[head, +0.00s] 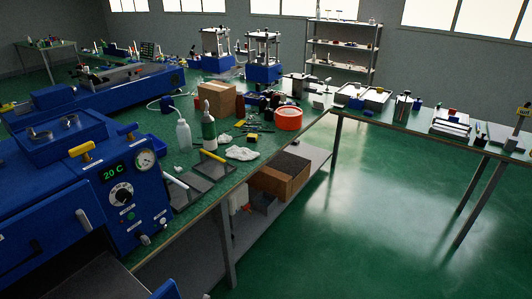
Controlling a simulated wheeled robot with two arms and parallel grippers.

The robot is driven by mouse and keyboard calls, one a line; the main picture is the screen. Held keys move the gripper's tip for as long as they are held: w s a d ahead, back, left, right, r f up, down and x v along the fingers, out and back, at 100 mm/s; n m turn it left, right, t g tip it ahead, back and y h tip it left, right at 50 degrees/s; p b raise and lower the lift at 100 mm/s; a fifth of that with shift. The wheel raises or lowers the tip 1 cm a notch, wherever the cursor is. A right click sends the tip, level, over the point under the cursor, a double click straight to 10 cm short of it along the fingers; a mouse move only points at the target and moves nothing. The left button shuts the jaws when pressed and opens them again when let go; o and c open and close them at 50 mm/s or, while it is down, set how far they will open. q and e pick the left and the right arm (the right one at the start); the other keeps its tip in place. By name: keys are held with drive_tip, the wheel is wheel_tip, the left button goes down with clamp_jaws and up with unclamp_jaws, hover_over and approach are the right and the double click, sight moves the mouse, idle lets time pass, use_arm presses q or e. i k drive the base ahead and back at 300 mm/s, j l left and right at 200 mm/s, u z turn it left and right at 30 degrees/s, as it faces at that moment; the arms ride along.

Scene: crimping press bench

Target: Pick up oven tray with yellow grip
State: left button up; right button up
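The oven tray with the yellow grip (214,169) is a flat dark tray lying on the green bench top, just right of the blue oven. Its yellow bar grip (212,156) lies along the tray's far edge. A second dark tray (187,192) with a white grip (175,180) lies beside it, nearer the oven. The blue oven (125,198) at left has a green display reading 20 C, a round gauge and a dial.
A white cloth (242,153), a dark green bottle (208,131) and a white squeeze bottle (184,135) stand or lie behind the trays. An orange-red ring (288,118) and a cardboard box (217,98) are farther back. Open green floor (340,230) lies right of the bench.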

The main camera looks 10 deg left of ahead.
sight(215, 168)
drive_tip(key=i+l, duration=0.1)
drive_tip(key=i, duration=0.4)
drive_tip(key=i+l+u, duration=0.1)
drive_tip(key=i, duration=0.35)
